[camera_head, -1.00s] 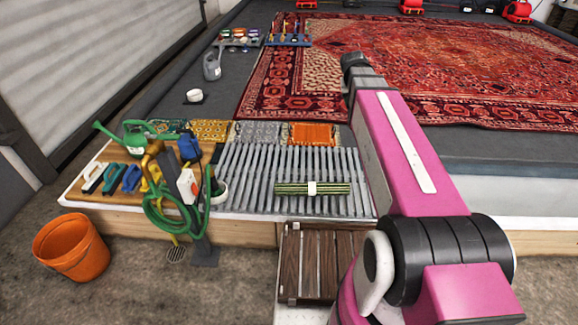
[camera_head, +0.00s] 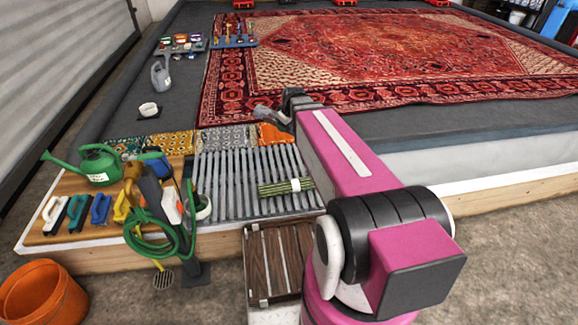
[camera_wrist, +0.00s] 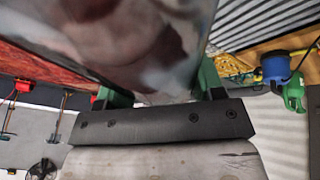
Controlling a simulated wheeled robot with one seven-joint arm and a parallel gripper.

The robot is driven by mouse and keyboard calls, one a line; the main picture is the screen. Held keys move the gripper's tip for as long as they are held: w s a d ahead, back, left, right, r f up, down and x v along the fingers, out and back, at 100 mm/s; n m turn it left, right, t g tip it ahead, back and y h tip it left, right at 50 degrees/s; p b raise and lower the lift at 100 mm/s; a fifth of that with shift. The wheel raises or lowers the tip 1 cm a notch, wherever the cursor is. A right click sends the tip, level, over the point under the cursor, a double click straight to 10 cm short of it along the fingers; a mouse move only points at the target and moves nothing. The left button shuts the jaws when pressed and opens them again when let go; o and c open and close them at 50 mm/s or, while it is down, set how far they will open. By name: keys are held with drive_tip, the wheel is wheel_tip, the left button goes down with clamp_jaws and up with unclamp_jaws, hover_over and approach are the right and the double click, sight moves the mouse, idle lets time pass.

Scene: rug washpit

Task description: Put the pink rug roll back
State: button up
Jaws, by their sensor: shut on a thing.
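In the wrist view my gripper (camera_wrist: 162,88) has its green fingers shut on a large, smooth, blurred pinkish-grey thing (camera_wrist: 130,45). It fills the upper middle of that view, and its full shape is cut off. I cannot tell for sure that it is the pink rug roll. In the head view the end of my arm is over the dark pit floor, near the front edge of the red rug. A pale grey shape (camera_head: 268,116) shows beside it; the fingers are hidden there. No other pink roll is clear in view.
A green banded bundle (camera_head: 285,187) lies on the grey slatted rack (camera_head: 225,185). Left of it are a green watering can (camera_head: 97,165), brushes and a green hose (camera_head: 150,240). Small folded rugs (camera_head: 225,138) line the rack's back. The large red rug (camera_head: 380,60) covers much of the pit.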

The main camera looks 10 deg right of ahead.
wheel_tip(320, 180, down, 16)
drive_tip(key=s+a+n+g+y, duration=0.3)
drive_tip(key=n+y, duration=0.1)
drive_tip(key=n, duration=0.6)
drive_tip(key=w+d+f, duration=0.1)
drive_tip(key=w+f, duration=0.1)
drive_tip(key=w, duration=0.1)
drive_tip(key=w+d+f, duration=0.2)
drive_tip(key=w+f, duration=0.1)
drive_tip(key=w, duration=0.1)
drive_tip(key=w+d+f, duration=0.2)
drive_tip(key=w, duration=0.2)
drive_tip(key=shift+f, duration=0.15)
drive_tip(key=shift+s+d+f, duration=0.1)
drive_tip(key=shift+f, duration=1.9)
drive_tip(key=o, duration=1.5)
drive_tip(key=shift+f, duration=0.15)
